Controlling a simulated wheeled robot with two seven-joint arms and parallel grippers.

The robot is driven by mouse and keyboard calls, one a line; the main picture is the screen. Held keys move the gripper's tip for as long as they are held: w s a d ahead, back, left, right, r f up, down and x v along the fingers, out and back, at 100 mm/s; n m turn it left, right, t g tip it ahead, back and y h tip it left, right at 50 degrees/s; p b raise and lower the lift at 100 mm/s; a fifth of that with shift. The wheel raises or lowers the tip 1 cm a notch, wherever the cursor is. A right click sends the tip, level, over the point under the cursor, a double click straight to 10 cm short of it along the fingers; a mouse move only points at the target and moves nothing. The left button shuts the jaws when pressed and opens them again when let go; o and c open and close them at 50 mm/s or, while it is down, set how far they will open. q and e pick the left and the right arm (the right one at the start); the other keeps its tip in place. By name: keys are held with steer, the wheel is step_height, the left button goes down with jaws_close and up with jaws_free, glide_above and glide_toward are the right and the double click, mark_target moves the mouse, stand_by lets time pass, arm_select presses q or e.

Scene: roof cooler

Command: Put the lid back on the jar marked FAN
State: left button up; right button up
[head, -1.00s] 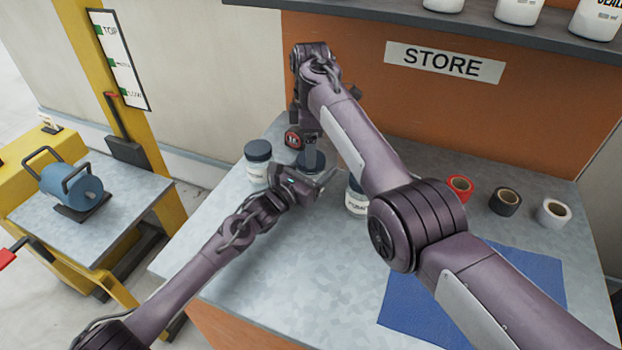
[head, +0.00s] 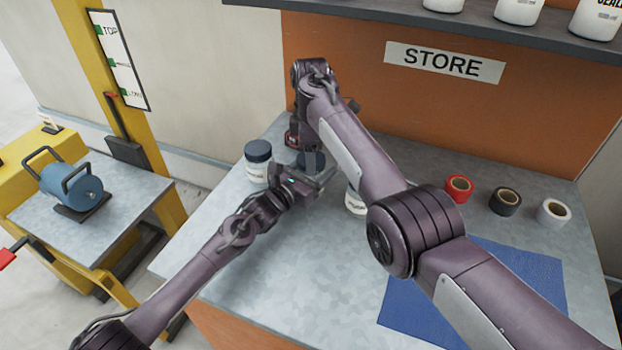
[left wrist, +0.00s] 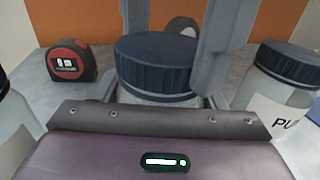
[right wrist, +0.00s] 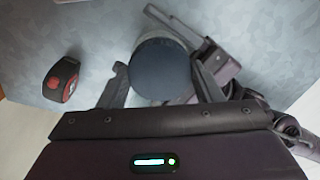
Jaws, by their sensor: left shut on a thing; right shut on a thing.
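My left gripper (head: 313,177) is shut around the body of a clear jar (left wrist: 152,97) on the bench. A dark blue ribbed lid (left wrist: 153,62) is at the jar's mouth and looks about level; whether it is fully seated I cannot tell. It also shows from above in the right wrist view (right wrist: 160,70). My right gripper (right wrist: 164,72) comes down from above, shut on this lid with one finger on each side. The held jar's label is hidden, so I cannot read FAN.
A lidded jar (head: 257,166) stands left of the held jar. Another (left wrist: 283,90), its label starting "PU", stands right. A red and black tape measure (left wrist: 72,60) is behind. Tape rolls (head: 506,201) and a blue mat (head: 480,300) lie to the right.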

steer(key=m, duration=0.3)
steer(key=shift+m, duration=0.3)
steer(key=m, duration=0.9)
steer(key=shift+m, duration=0.4)
steer(key=m, duration=0.2)
steer(key=shift+m, duration=0.4)
steer(key=o, duration=1.1)
steer(key=shift+r, duration=2.25)
